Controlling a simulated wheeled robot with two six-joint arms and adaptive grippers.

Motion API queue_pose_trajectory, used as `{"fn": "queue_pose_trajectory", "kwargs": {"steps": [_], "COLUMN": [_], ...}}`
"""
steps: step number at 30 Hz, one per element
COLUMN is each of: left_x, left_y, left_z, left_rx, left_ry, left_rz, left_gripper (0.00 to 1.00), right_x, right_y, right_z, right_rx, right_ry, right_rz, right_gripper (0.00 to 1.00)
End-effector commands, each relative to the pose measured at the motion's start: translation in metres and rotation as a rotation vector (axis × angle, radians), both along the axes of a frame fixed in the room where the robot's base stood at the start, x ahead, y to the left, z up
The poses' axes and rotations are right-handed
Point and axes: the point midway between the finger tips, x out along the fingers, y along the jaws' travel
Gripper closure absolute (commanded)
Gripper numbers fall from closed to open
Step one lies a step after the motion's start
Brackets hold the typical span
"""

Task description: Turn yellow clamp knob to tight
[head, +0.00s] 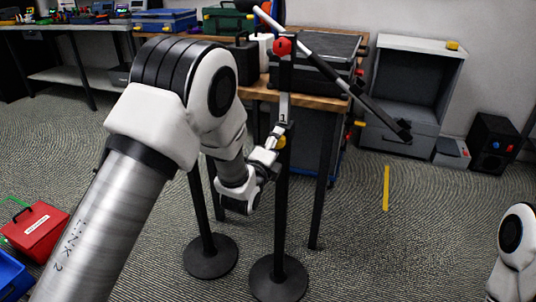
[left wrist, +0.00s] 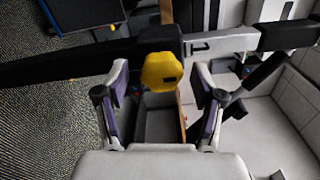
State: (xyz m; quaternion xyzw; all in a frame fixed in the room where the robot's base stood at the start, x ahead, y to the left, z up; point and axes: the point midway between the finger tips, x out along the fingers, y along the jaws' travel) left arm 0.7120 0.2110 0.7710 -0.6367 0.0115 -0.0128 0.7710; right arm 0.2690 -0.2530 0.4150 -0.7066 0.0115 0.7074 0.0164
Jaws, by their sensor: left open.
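The yellow clamp knob (head: 281,142) sits on a black upright stand pole (head: 281,215) in the head view, just below a white label marked 1. In the left wrist view the yellow knob (left wrist: 161,71) is in the middle, beside the label (left wrist: 200,47). My left gripper (head: 272,146) is at the knob in the head view. In the left wrist view its two fingers (left wrist: 160,82) are open, one on each side of the knob, with gaps showing. Contact with the knob is not visible. My right gripper is out of view.
A red knob (head: 282,46) tops the pole, with a slanted black-and-white bar (head: 340,78) near it. A second round stand base (head: 210,257) is close by. A wooden-topped table (head: 262,92) with cases stands behind. A red box (head: 36,230) lies at lower left.

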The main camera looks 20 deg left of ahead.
Motion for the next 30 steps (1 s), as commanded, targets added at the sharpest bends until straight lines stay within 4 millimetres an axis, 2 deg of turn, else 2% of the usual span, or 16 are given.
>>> {"fn": "queue_pose_trajectory", "kwargs": {"steps": [6,12,16,27,29,30], "left_x": [-0.056,-0.094,-0.102,-0.102,-0.102,-0.103], "left_y": [0.002,0.003,0.003,0.003,0.003,0.004], "left_z": [0.000,0.000,0.001,0.000,-0.005,-0.013], "left_rx": [0.001,0.001,0.000,0.000,0.000,-0.001], "left_ry": [0.004,0.001,0.000,0.000,0.009,0.025], "left_rz": [0.000,-0.001,-0.001,0.000,0.000,0.001], "left_gripper": [0.32,0.32,0.32,0.32,0.32,0.32], "right_x": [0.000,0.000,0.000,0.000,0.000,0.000], "right_y": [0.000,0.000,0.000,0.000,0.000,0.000], "right_z": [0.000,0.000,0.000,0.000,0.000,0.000], "right_rx": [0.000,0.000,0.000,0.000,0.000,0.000], "right_ry": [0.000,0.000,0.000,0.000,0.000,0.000], "right_rz": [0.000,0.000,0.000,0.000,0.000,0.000], "right_gripper": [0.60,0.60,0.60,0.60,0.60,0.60]}}
